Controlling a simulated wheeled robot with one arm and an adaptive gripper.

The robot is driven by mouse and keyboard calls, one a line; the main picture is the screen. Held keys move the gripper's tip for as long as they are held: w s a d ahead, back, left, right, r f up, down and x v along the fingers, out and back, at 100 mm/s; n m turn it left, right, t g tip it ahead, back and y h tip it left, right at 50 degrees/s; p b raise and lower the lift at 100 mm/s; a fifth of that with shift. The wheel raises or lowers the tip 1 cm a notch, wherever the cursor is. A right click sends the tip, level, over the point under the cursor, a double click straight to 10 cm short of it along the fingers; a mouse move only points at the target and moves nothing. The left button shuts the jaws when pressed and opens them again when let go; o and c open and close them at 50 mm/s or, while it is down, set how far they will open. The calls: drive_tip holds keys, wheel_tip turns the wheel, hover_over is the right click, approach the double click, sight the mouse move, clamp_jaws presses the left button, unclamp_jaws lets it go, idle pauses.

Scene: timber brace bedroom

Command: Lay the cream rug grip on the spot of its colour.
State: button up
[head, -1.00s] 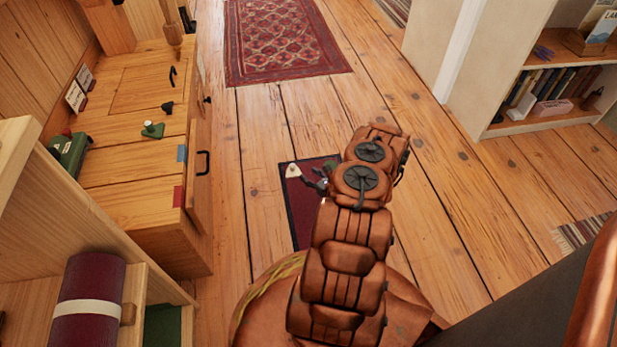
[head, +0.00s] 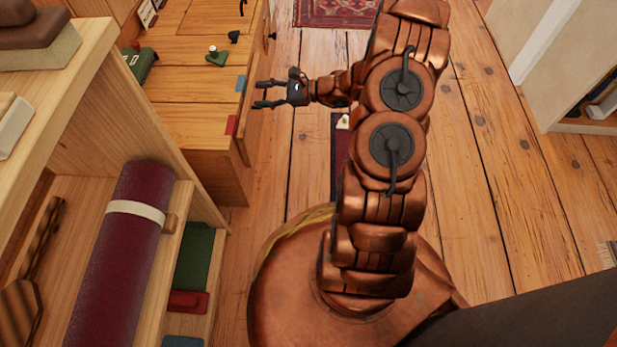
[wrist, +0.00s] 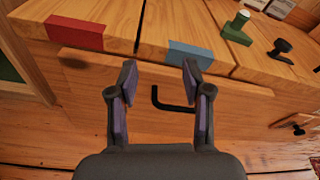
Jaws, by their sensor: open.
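A small cream piece (head: 343,122) lies on the far end of a narrow dark red mat (head: 340,170) on the floor; it looks like the cream rug grip, but is too small to be sure. My arm hides part of the mat. My gripper (head: 260,94) is open and empty, pointing left at the wooden cabinet's front edge. In the wrist view my gripper (wrist: 159,68) has its fingers apart before the cabinet front, with a black handle (wrist: 172,102) beyond them. A red patch (wrist: 75,32) and a blue patch (wrist: 190,55) lie along the cabinet edge. I see no cream patch.
A green piece with a pale knob (head: 216,57) and a black knob-like piece (head: 234,36) stand on the cabinet top (head: 190,105). Near left, a shelf unit holds a rolled maroon mat (head: 115,245). A patterned rug (head: 335,12) lies beyond. The floor (head: 510,180) at right is clear.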

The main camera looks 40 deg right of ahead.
drive_tip(key=s+a+r+n+g, duration=0.6)
drive_tip(key=s+a, duration=0.3)
drive_tip(key=s+a+r+n+g, duration=0.5)
drive_tip(key=s+a+n+g, duration=0.15)
drive_tip(key=s+a, duration=0.25)
drive_tip(key=s+d+r+n+h, duration=0.2)
drive_tip(key=s+n+h, duration=0.3)
drive_tip(key=s, duration=0.4)
drive_tip(key=s+d+r+n+h, duration=0.2)
drive_tip(key=s+d+n+h, duration=0.3)
drive_tip(key=s+h, duration=0.2)
drive_tip(key=s, duration=0.2)
drive_tip(key=shift+s+d+r, duration=0.2)
drive_tip(key=shift+s+r, duration=0.05)
drive_tip(key=shift+s, duration=0.1)
drive_tip(key=shift+r+g, duration=0.1)
drive_tip(key=shift+g, duration=0.15)
